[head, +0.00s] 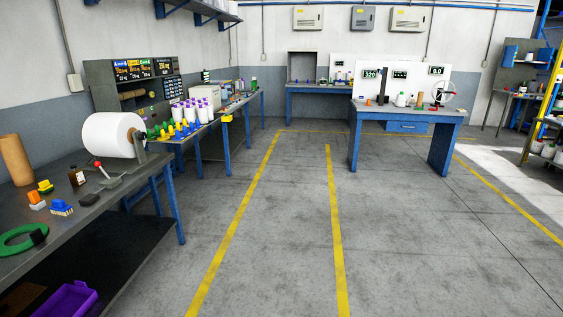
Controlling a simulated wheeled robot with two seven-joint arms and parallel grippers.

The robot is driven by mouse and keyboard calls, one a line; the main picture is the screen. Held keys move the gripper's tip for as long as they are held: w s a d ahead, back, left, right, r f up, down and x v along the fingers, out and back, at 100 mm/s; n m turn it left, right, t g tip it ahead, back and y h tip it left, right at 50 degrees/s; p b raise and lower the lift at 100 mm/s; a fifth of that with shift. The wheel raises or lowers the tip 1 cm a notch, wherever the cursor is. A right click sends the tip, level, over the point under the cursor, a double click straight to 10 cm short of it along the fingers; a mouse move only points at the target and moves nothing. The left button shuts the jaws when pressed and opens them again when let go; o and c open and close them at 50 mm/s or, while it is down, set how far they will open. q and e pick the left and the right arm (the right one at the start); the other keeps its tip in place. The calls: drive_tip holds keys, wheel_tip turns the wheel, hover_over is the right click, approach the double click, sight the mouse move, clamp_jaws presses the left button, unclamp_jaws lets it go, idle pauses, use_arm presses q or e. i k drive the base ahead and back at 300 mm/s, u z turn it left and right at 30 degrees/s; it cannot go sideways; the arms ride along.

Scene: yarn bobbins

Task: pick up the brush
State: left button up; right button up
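A small blue block-shaped item with a pale underside, which looks like a brush (61,208), lies on the dark bench (98,214) at the left, near its front edge. An orange item with a pale base (37,200) sits just left of it, and a yellow and green item (45,187) sits behind; these are too small to tell exactly. Neither of my grippers is in view.
A large white roll (112,134), a brown bottle (76,176) and a green ring (20,240) stand or lie on the same bench. A purple crate (70,300) is below. The floor (285,230) right of the bench is clear.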

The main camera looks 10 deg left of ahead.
sight(59, 206)
drive_tip(key=u, duration=0.35)
drive_tip(key=i, duration=2.3)
drive_tip(key=u, duration=1.5)
drive_tip(key=i, duration=1.95)
drive_tip(key=u, duration=0.7)
